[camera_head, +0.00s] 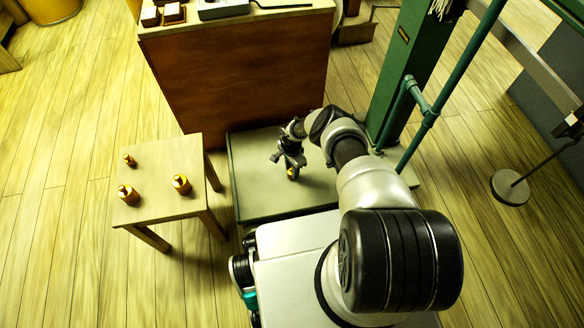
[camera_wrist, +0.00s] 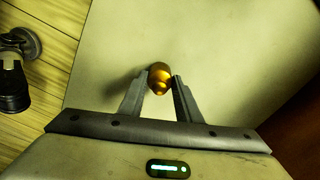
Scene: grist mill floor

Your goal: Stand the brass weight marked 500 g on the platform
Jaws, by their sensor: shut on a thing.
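My gripper (camera_head: 291,167) is over the platform (camera_head: 247,197), a low flat grey-green plate on the floor. It is shut on a small brass weight (camera_head: 292,173). In the wrist view the two fingertips (camera_wrist: 160,82) close on the golden weight (camera_wrist: 159,76) from both sides, with the pale platform surface (camera_wrist: 225,45) behind it. I cannot tell whether the weight touches the platform. No marking on it is readable. Three other brass weights of differing size stand on a small wooden table at the left: a small one (camera_head: 129,160), a large one (camera_head: 128,194) and a medium one (camera_head: 181,184).
The small table (camera_head: 160,211) stands left of the platform. A brown cabinet (camera_head: 240,85) with trays on top is behind it. A green column (camera_head: 412,60) with pipes rises at the platform's right. A round disc (camera_head: 509,187) hangs at the far right. Much of the platform is bare.

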